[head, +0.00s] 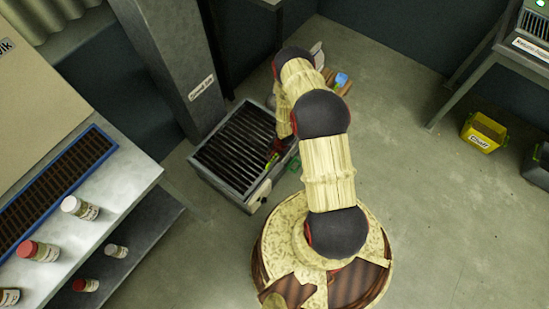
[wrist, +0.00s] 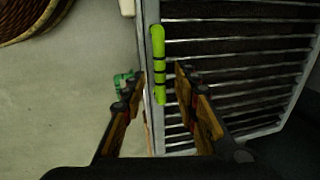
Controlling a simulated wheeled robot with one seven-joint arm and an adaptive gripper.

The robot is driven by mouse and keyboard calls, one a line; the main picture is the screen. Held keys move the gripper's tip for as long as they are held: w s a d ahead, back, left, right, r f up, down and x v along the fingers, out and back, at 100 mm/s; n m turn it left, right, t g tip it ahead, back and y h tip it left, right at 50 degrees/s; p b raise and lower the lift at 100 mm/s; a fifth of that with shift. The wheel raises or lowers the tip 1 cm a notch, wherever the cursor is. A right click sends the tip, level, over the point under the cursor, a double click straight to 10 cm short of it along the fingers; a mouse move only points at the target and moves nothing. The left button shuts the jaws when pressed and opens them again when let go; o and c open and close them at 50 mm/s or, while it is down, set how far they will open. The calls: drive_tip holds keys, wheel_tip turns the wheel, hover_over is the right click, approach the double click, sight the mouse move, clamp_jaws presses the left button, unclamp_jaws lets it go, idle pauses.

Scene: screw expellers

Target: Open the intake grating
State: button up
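The intake grating (head: 232,150) is a panel of dark parallel bars in a pale metal frame. It lies shut-looking on top of a low grey metal box. In the wrist view the grating (wrist: 240,60) fills the right side. A bright green handle (wrist: 158,50) with dark bands runs along its edge; it also shows in the head view (head: 271,161). My gripper (wrist: 160,76) is open, with one finger on each side of the handle's line and visible gaps to both. Whether the fingertips reach handle depth I cannot tell. In the head view my arm partly hides the gripper.
A grey column (head: 175,60) stands behind the box. At left is a bench (head: 125,180) with several jars. A yellow bin (head: 483,132) stands at right. A small green object (wrist: 122,80) shows beside the left finger. Open floor lies right of my arm.

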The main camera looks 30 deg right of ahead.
drive_tip(key=shift+w+f, duration=0.1)
drive_tip(key=shift+f, duration=0.25)
drive_tip(key=shift+c, duration=0.3)
clamp_jaws()
idle(0.5)
